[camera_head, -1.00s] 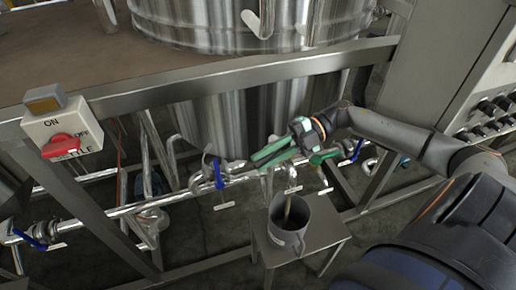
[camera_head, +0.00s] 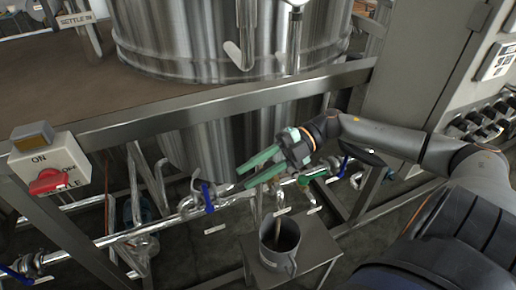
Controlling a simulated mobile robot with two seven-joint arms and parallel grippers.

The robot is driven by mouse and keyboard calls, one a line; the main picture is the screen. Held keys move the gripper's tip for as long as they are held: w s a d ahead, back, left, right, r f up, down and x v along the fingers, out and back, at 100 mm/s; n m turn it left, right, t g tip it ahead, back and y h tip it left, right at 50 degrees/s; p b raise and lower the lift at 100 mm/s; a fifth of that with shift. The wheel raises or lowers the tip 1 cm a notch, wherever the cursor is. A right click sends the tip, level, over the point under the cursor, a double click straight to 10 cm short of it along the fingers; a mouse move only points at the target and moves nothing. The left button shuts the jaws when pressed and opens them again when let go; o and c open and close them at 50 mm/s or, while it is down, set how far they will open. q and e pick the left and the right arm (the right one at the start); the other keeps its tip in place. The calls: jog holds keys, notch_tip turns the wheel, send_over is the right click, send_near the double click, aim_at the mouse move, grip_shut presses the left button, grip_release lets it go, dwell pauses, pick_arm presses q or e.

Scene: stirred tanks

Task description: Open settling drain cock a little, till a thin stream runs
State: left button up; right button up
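A green lever handle (camera_head: 313,175) sits on the pipe run below the big steel tank, just right of my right gripper; I take it for the settling drain cock, but its label is unreadable. My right gripper (camera_head: 248,175) has green fingers spread apart with nothing visible between them. It points left above the pipe, apart from the green lever as far as I can see. A grey jug (camera_head: 281,252) stands below the pipe. A thin brown streak (camera_head: 276,228) reaches into its mouth; I cannot tell whether it is running liquid. My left gripper is not in view.
The jug stands on a small metal stand (camera_head: 318,246). A blue-handled valve (camera_head: 208,196) is on the pipe to the left. A switch box with a red knob (camera_head: 48,181) is on the frame rail (camera_head: 210,105). The steel tank (camera_head: 205,35) rises behind.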

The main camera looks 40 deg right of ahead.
pick_arm(q)
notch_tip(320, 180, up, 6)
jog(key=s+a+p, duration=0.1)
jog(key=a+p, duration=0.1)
jog(key=p, duration=0.7)
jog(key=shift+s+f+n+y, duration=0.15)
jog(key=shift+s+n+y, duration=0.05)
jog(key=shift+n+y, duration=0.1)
pick_arm(e)
jog(key=s+a+r, duration=0.7)
jog(key=s+r, duration=0.1)
jog(key=s, duration=0.2)
jog(key=shift+a, duration=0.15)
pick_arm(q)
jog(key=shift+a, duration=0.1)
pick_arm(e)
jog(key=shift+s, duration=0.1)
